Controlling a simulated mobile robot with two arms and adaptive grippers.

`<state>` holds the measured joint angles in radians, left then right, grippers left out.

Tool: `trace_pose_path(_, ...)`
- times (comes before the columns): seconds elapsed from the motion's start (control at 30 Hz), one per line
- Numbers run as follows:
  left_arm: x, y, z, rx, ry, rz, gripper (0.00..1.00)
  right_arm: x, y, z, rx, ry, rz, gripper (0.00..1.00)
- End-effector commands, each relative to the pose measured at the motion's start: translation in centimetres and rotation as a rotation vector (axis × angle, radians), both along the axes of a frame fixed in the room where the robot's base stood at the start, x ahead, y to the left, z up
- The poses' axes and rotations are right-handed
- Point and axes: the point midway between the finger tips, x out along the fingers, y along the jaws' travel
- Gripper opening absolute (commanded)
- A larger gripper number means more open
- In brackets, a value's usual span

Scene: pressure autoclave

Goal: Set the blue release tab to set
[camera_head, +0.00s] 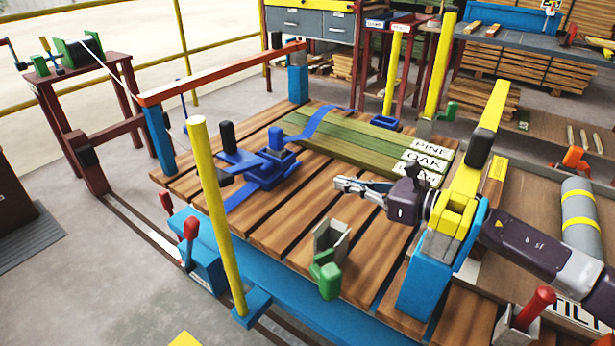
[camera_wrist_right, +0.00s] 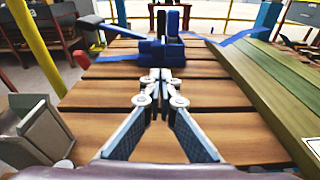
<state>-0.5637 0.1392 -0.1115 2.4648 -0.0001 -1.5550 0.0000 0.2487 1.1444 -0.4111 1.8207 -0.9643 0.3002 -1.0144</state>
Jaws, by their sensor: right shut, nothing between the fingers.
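A blue buckle-like device (camera_head: 268,172) sits on the slatted wooden deck with a blue strap running through it. I cannot tell for sure which part is the release tab. In the right wrist view the device (camera_wrist_right: 160,51) stands straight ahead, just beyond the fingertips. My right gripper (camera_head: 338,184) is shut and empty above the deck, to the right of the device and apart from it. Its closed fingers also show in the wrist view (camera_wrist_right: 155,78). My left gripper is not in view.
Green boards (camera_head: 345,138) with labels lie behind the device. A yellow post (camera_head: 215,210) stands at the deck's front left. A grey bracket with a green knob (camera_head: 325,275) is at the front edge. The deck (camera_head: 310,215) between gripper and device is clear.

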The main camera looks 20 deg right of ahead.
Motion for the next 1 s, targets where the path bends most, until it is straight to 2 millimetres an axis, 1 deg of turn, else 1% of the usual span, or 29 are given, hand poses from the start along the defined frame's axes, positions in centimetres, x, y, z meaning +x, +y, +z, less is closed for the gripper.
trace_pose_path(0.03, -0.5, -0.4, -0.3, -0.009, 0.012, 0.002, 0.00, -0.2, 0.3, -0.1, -0.010, -0.015, 0.006, 0.00)
trace_pose_path(0.13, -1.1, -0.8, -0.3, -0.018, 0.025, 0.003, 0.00, -0.3, 0.6, 0.0, -0.026, -0.038, 0.012, 0.00)
trace_pose_path(0.57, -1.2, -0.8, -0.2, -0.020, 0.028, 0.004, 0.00, -0.2, 0.7, 0.2, -0.030, -0.045, 0.013, 0.00)
trace_pose_path(0.77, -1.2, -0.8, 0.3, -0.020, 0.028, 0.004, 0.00, 0.8, 1.5, 0.1, -0.028, -0.047, 0.013, 0.00)
trace_pose_path(1.0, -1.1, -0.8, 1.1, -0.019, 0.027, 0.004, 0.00, 3.4, 3.5, -0.3, -0.027, -0.048, 0.014, 0.00)
